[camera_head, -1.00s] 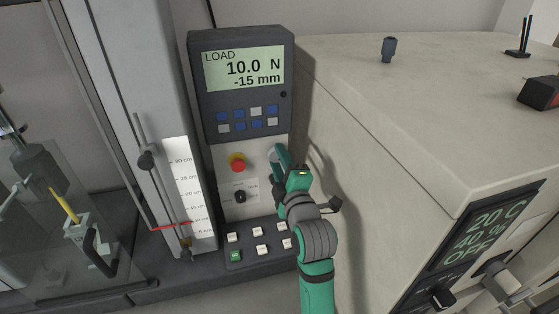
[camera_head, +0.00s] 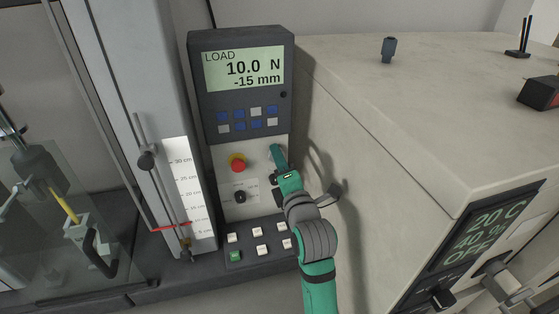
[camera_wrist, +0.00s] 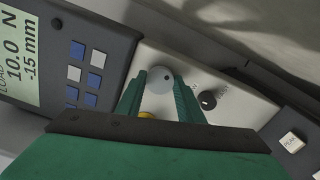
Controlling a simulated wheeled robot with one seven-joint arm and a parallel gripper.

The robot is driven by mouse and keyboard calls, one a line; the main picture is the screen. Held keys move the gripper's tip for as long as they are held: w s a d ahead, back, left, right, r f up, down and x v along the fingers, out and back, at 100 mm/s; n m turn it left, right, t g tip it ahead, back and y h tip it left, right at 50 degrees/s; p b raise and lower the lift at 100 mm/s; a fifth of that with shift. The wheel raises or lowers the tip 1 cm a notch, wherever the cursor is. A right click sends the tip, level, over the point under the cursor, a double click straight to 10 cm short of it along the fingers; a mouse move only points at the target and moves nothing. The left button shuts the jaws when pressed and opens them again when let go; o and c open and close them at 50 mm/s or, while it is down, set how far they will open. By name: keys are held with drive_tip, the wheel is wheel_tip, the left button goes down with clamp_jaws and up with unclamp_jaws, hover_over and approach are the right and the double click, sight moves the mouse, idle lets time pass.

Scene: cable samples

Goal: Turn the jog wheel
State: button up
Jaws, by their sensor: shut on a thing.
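In the head view my gripper (camera_head: 277,155) reaches the panel's upper right, right of the red emergency button (camera_head: 238,165), and mostly hides the wheel. The display (camera_head: 244,69) above reads LOAD 10.0 N and -15 mm.
A black selector knob (camera_head: 240,196) sits below the red button. Blue and grey keys (camera_head: 248,119) lie above, and white and green buttons (camera_head: 262,250) below. A large beige cabinet (camera_head: 420,120) stands close on the right.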

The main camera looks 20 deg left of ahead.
drive_tip(key=o, duration=1.1)
drive_tip(key=shift+c, duration=0.2)
drive_tip(key=v, duration=1)
drive_tip(key=shift+s+d, duration=0.25)
drive_tip(key=shift+s, duration=0.1)
